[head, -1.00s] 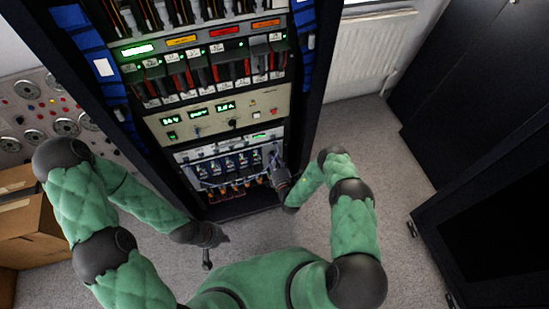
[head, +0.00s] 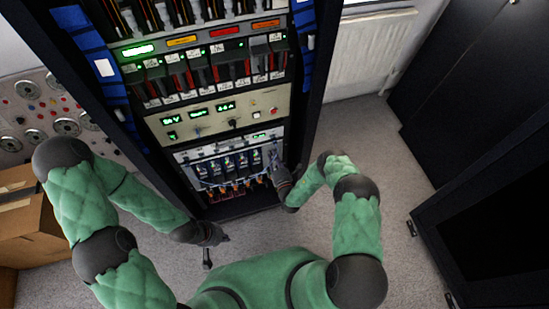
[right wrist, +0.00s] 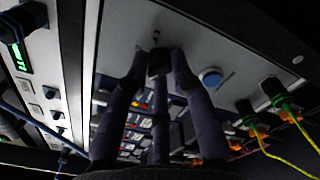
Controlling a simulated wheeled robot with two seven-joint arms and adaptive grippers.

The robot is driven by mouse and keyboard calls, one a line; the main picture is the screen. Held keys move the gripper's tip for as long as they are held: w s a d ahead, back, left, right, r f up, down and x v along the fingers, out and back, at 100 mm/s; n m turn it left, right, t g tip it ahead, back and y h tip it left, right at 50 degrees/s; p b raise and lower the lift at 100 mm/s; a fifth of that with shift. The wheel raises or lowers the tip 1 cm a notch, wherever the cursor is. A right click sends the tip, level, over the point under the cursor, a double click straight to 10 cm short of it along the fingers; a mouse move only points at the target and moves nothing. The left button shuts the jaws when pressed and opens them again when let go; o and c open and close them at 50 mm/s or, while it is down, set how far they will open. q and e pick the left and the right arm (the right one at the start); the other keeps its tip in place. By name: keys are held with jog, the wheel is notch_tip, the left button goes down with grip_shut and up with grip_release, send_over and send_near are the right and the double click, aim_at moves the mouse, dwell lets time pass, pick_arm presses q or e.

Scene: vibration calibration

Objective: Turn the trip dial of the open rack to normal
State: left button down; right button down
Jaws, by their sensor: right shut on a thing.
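The open rack (head: 302,130) stands in the middle of the head view, its front full of modules. My right gripper (head: 277,163) is at the lower right of its front panel. In the right wrist view, the fingers of my right gripper (right wrist: 158,62) are shut around a small black dial (right wrist: 159,60) on a grey panel. A small mark shows on the panel just above the dial; the dial's setting cannot be read. My left gripper (head: 217,249) is low, in front of the rack, apart from it, with its fingers spread and empty.
A blue round button (right wrist: 210,77) sits right of the dial in the right wrist view, with green connectors and yellow cables (right wrist: 285,105) beyond. Cardboard boxes (head: 30,225) stand at left, a dark open door (head: 490,200) at right. Carpet between is clear.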

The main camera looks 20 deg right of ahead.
jog(key=shift+s+a+f, duration=0.15)
jog(key=shift+a+f, duration=0.05)
jog(key=c, duration=1.2)
grip_release()
jog(key=shift+o, duration=0.6)
jog(key=shift+r, duration=0.1)
jog(key=shift+d, duration=0.1)
jog(key=s, duration=1.1)
jog(key=shift+s+d, duration=0.2)
jog(key=shift+s, duration=0.2)
